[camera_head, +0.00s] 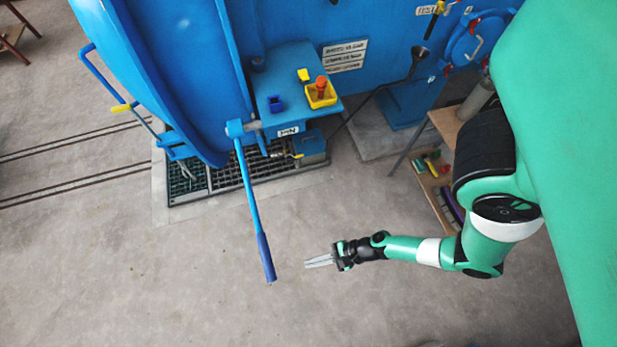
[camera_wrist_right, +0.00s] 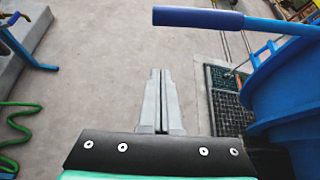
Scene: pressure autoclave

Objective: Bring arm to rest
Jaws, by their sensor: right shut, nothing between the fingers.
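My right arm comes in from the right in the head view, with its elbow bent and its forearm stretched to the left. My right gripper (camera_head: 306,263) is shut and empty, to the right of the lower end of a blue lever (camera_head: 251,190) and apart from it. In the right wrist view my right gripper (camera_wrist_right: 161,75) has its two fingers together, with bare floor beyond them. The lever's dark blue handle (camera_wrist_right: 198,18) crosses above the fingertips there. My left gripper is not in view.
A wooden shelf (camera_head: 437,190) stands near my right arm. The floor (camera_head: 150,280) at front left is clear. A green hose (camera_wrist_right: 20,125) lies at left.

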